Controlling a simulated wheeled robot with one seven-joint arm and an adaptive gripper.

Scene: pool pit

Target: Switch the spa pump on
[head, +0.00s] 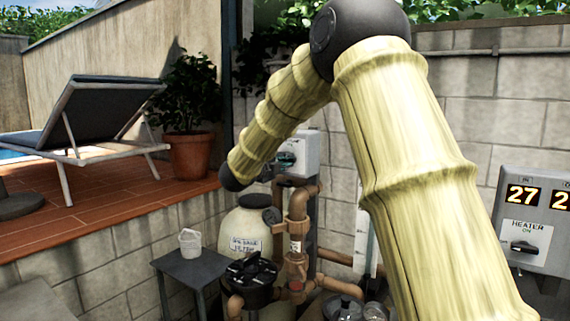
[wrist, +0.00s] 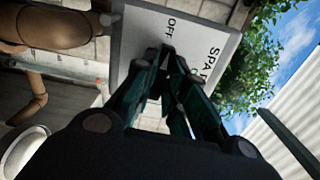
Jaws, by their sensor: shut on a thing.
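The spa pump switch box (head: 305,150) is a light grey box on the block wall, partly behind my arm in the head view. In the wrist view its white face (wrist: 143,20) fills the top middle, with "OFF" and part of "SPA P..." readable, turned sideways. My gripper (wrist: 166,60) is at this face, its dark green fingers closed in on the switch handle. The fingers hide most of the handle, so its angle cannot be told. My gripper also shows small in the head view (head: 286,160), against the front of the box.
A heater panel (head: 523,245) with lit digits and its own knob stands at right. Brown pipes (head: 297,235), a filter tank (head: 246,228) and a dark pump (head: 250,280) stand below the box. A small table (head: 190,268) holds a white tub (head: 190,243).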

